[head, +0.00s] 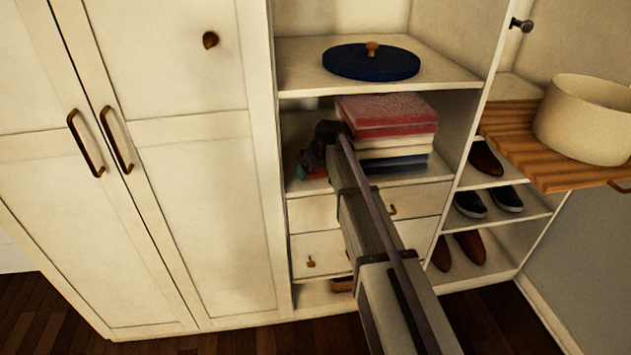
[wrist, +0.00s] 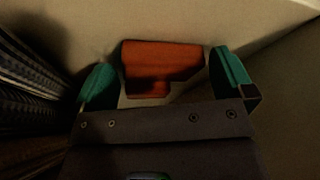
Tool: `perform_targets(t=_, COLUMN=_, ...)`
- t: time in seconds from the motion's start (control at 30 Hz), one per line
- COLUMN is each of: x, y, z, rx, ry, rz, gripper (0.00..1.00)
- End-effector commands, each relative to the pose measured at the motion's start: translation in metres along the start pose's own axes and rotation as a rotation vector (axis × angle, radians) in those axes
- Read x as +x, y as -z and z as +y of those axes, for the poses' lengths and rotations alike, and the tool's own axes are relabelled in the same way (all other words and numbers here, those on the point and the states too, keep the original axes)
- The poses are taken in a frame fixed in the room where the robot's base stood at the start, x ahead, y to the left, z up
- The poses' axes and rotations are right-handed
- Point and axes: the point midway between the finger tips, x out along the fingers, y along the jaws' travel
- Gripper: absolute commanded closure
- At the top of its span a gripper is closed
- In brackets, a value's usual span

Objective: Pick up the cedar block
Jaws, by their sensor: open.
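An orange-brown block, which looks like the cedar block (wrist: 160,62), lies on a pale shelf in the wrist view, its near part in shadow. My gripper (wrist: 163,72) is open, with one teal fingertip on each side of the block and a gap on both sides. The gripper's dark body hides whatever is nearest the palm. In the head view my gripper (head: 306,166) is inside the middle shelf, left of the folded stack. Only a small orange bit of the block (head: 319,173) shows there, beside a teal fingertip.
A stack of folded cloths (head: 388,125) stands close on the right of my gripper; dark folded layers (wrist: 30,85) fill the wrist view's left edge. A shelf with a blue round lid (head: 371,62) is above. Drawers (head: 325,245) are below, and a cabinet wall is at the left.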

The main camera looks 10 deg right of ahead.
Motion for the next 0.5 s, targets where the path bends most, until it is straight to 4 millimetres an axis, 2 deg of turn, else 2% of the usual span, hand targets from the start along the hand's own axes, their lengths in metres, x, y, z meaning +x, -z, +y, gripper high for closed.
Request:
perform_targets(t=0.13, x=-0.0021, y=0.0001, z=-0.0005, rx=-0.001, ry=0.001, rz=-0.002, gripper=0.00)
perform_targets(t=0.5, x=-0.0023, y=0.0001, z=-0.0005, rx=-0.001, ry=0.001, rz=-0.002, gripper=0.35)
